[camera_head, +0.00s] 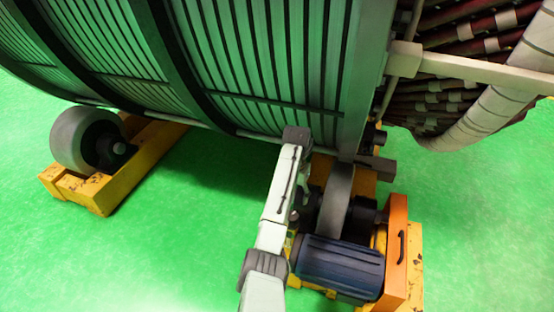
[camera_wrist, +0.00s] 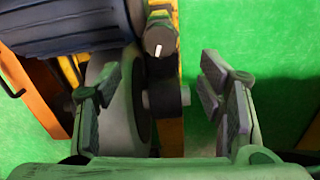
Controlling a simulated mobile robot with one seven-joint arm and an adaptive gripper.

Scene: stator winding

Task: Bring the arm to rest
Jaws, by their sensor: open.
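My gripper (camera_wrist: 162,95) is open in the wrist view, its two grey padded fingers wide apart with nothing held between them. Beyond the gap are a grey roller wheel (camera_wrist: 137,115) and a black round knob (camera_wrist: 158,38) with a white mark. I cannot tell how far the fingers are from them. In the head view my pale arm rises from the bottom centre and bends at a dark joint just in front of the large stator (camera_head: 270,60). My gripper is not clear there; it seems hidden behind the arm.
A blue motor (camera_head: 340,267) and an orange bracket (camera_head: 397,250) stand close right of my arm, beside a roller wheel (camera_head: 335,200). Another roller (camera_head: 82,140) sits on a yellow base (camera_head: 100,192) at left. Green floor (camera_head: 150,255) is clear at lower left.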

